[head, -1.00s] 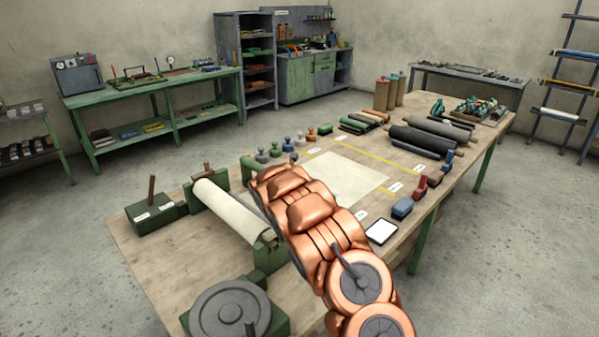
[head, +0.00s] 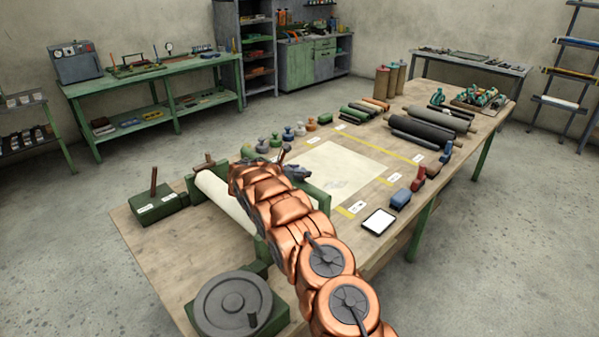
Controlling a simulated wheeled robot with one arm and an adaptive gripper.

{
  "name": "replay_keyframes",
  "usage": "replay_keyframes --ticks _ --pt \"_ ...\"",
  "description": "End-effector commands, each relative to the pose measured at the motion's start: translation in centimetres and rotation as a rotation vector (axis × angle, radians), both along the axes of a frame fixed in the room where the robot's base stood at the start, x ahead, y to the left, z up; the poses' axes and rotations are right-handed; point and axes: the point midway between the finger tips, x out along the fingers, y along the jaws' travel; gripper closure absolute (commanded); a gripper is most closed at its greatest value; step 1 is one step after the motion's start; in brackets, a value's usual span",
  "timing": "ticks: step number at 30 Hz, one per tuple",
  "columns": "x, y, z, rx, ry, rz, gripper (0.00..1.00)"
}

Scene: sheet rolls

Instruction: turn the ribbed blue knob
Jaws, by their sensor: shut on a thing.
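My copper-coloured arm reaches over the wooden table (head: 160,250) from the lower right. My dark grey gripper (head: 297,171) shows only in part beyond the arm's far end, by the right end of the green roller stand (head: 318,191). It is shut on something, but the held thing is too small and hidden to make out. A small bluish knobbed piece (head: 288,134) stands in a row of similar pieces behind the gripper, apart from it. I cannot see ribs on it, and cannot tell whether it is the ribbed blue knob.
A pale roll (head: 224,200) lies left of my arm. A grey disc with a crank (head: 232,302) is at the front. A pale sheet (head: 340,170), a white-faced tablet (head: 379,221) and dark rolls (head: 420,135) lie to the right. The table's front left is bare.

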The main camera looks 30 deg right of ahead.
Motion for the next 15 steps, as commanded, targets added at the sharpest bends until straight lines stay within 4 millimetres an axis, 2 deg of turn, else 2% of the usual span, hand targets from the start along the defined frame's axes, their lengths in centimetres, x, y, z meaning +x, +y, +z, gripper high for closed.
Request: replay_keyframes --ticks 15 --pt "-0.03 -0.14 -0.05 0.0 -0.001 -0.113 0.81"
